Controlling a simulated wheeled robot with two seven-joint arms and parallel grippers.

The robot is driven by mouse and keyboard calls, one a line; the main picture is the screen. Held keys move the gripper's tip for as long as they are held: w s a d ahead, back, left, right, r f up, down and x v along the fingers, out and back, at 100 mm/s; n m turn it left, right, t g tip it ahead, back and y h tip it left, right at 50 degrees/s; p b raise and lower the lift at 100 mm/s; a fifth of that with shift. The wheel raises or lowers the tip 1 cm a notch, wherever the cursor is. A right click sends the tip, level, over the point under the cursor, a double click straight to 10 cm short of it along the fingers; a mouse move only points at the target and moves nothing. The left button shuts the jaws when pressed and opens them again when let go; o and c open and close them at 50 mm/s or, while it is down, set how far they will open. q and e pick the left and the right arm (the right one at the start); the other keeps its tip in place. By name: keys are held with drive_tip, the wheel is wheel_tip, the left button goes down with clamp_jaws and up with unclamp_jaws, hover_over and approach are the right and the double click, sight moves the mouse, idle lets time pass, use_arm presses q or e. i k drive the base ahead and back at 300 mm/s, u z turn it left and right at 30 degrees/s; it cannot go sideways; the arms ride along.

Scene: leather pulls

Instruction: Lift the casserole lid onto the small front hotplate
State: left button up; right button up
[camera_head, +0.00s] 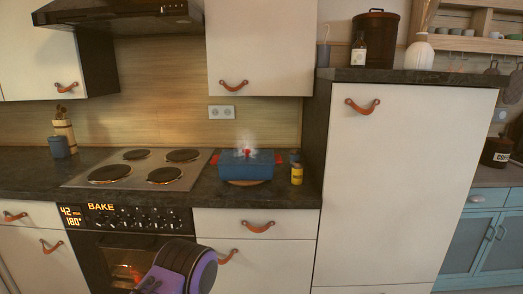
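A blue casserole (246,170) with red side handles stands on a round wooden board on the dark counter, right of the cooktop. Its lid (246,155) with a red knob is on top, and pale steam rises around the knob. The cooktop (138,168) has two front hotplates. The front right hotplate (165,175) looks the smaller one, and it is bare. The front left hotplate (109,173) is bare too. A purple and black part of my arm shows at the bottom, in front of the oven. No gripper fingers are in view.
A small yellow jar (297,174) stands close to the casserole's right. A tall cabinet (395,180) bounds the counter on the right. A range hood (118,14) hangs above the cooktop. A blue cup (58,147) and utensil holder stand at the left. The lit oven is below.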

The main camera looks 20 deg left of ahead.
sight(266, 157)
drive_tip(key=i, duration=0.25)
drive_tip(key=z, duration=1.7)
drive_tip(key=i, duration=1.25)
drive_tip(key=u, duration=3.15)
